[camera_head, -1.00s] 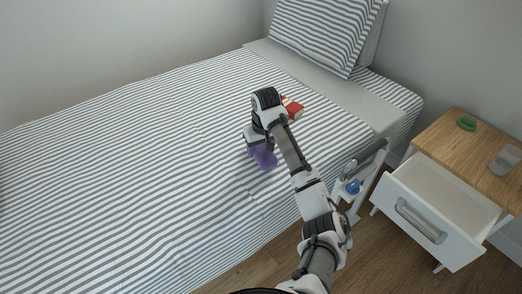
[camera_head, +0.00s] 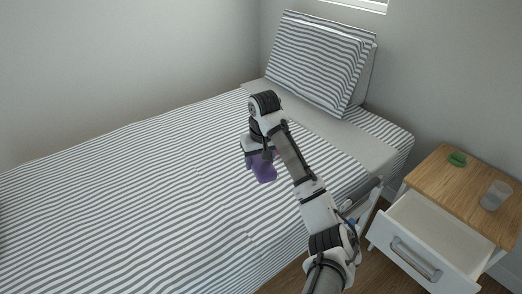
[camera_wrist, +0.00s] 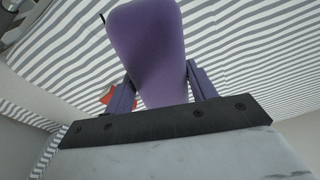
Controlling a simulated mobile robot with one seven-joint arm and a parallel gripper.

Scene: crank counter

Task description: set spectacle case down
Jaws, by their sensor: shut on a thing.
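A purple spectacle case (camera_head: 264,170) is held in my gripper (camera_head: 262,158) over the striped bed (camera_head: 130,200). In the wrist view the case (camera_wrist: 147,45) stands out between the two fingers of my gripper (camera_wrist: 160,88), which are shut on its near end. Its far end points away from the palm. Striped bedding shows behind it, and I cannot tell how large the gap between case and bed is.
A striped pillow (camera_head: 318,62) leans at the bed's head. At the right, a wooden-topped nightstand (camera_head: 440,178) has its drawer (camera_head: 425,240) open. A green object (camera_head: 457,159) and a clear cup (camera_head: 495,196) stand on it. The bed's left side is clear. A red thing (camera_wrist: 106,95) shows past the fingers.

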